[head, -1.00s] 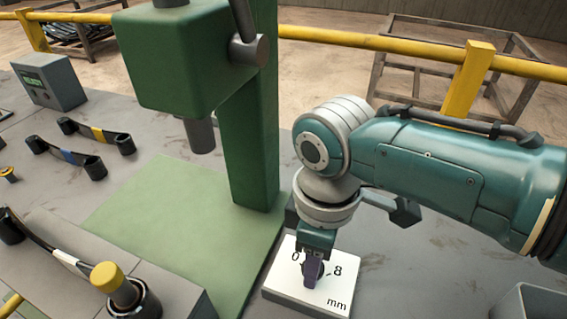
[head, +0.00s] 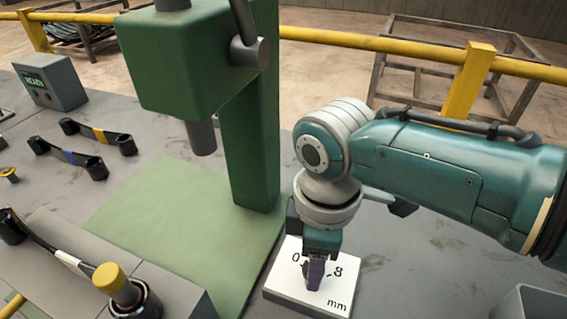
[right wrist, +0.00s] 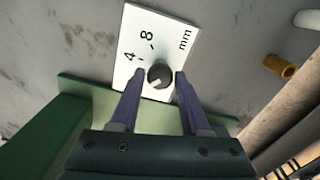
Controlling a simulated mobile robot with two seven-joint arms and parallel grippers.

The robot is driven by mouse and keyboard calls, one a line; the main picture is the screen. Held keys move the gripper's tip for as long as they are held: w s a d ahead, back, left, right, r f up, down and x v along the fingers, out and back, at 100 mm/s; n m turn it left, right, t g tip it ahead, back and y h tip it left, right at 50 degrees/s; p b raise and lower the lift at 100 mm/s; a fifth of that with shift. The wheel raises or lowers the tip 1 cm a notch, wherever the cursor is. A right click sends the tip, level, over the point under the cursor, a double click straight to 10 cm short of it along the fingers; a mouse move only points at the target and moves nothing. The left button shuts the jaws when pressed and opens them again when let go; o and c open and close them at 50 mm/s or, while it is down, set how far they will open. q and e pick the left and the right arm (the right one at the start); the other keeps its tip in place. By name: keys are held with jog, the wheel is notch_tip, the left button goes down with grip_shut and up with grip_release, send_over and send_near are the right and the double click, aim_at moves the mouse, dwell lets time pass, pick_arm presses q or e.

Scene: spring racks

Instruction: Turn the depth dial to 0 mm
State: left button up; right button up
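The depth dial is a dark round knob (right wrist: 160,75) on a white panel (head: 285,286) marked 0, 8 and mm. The right wrist view shows 4, 8 and mm on the panel; the 0 is hidden there. The knob's white mark points lower left in that view. My right gripper (right wrist: 160,74) has its two purple fingers on either side of the knob, with narrow gaps, so it looks open. In the head view, my right gripper (head: 316,273) stands over the dial and partly hides it. My left gripper is not in view.
A green press (head: 252,130) with a green base (head: 165,225) stands left of the dial panel. A grey box (head: 48,82) shows READY. Black parts with coloured bands (head: 68,155) lie at left. A yellow rail (head: 370,42) runs behind the bench.

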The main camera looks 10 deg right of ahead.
jog(key=o, duration=0.4)
jog(key=shift+c, duration=0.2)
notch_tip(320, 180, up, 10)
jog(key=p, duration=0.2)
jog(key=shift+p, duration=0.4)
jog(key=shift+f, duration=0.1)
